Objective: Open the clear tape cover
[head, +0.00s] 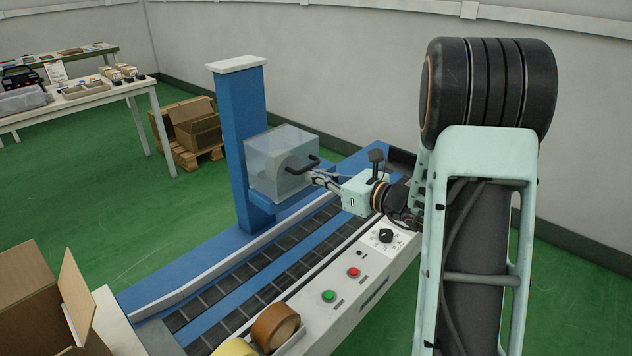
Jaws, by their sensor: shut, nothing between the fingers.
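The clear tape cover (268,170) is a see-through box on the side of a blue post (241,120) above the conveyor. It looks closed. A black handle (303,164) sits on its right-hand face. A pale round shape, perhaps a tape roll, shows faintly through the cover. My gripper (313,177) reaches in from the right, its fingers shut, with the tips right by the lower end of the handle. I cannot tell whether they touch it.
Below the cover runs a roller conveyor (262,262) with a control panel (370,254) carrying green and red buttons and a black knob. Brown (275,327) and yellow tape rolls lie at the front. An open carton (40,300) stands front left. Green floor is free at left.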

